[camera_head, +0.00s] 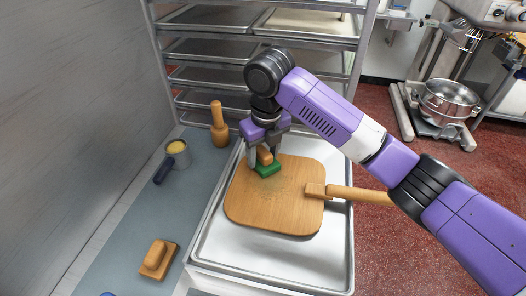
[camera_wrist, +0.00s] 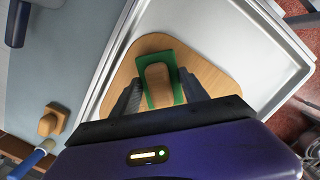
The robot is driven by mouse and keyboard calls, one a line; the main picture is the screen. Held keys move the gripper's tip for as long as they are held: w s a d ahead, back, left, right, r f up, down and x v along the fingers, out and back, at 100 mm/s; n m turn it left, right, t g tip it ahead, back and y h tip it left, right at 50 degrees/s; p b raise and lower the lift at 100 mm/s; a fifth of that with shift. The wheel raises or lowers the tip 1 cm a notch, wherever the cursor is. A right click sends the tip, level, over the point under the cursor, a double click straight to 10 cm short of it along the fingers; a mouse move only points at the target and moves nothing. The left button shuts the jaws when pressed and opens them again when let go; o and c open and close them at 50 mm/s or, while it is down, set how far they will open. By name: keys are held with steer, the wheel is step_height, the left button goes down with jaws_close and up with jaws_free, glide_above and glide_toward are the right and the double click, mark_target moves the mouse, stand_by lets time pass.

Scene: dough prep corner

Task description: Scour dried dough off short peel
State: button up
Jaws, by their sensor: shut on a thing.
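The short peel (camera_head: 262,210) is a wooden board with rounded corners and a handle pointing right. It lies in a shallow metal tray (camera_head: 215,243), and faint greenish specks show on the middle of its face. My gripper (camera_head: 265,150) is over the peel's far left part, shut on the wooden grip of a green-based scrubber (camera_head: 268,170). The wrist view shows the scrubber (camera_wrist: 157,80) between my fingers (camera_wrist: 158,92), over the peel (camera_wrist: 205,75). The green base appears to rest on the peel, but contact is hard to confirm.
A rack of sheet pans (camera_head: 205,50) stands behind. A steel bowl (camera_head: 447,100) is at right.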

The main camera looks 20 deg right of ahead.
mark_target(253, 196)
stand_by(0.5)
steer(key=shift+w+d, duration=0.35)
steer(key=shift+w, duration=0.1)
steer(key=shift+f+b, duration=0.4)
steer(key=shift+f, duration=0.35)
stand_by(0.5)
steer(key=shift+s, duration=0.1)
steer(key=shift+s+a+p, duration=0.5)
steer(key=shift+s+a, duration=0.3)
steer(key=shift+s, duration=0.3)
steer(key=shift+s+a+p, duration=0.45)
steer(key=shift+s+a, duration=0.35)
steer(key=shift+s, duration=0.3)
steer(key=shift+s+a+p, duration=0.35)
steer(key=shift+s+a, duration=0.5)
steer(key=shift+s, duration=0.3)
steer(key=shift+s+a+p, duration=0.35)
steer(key=shift+s+a, duration=0.45)
steer(key=shift+s, duration=0.3)
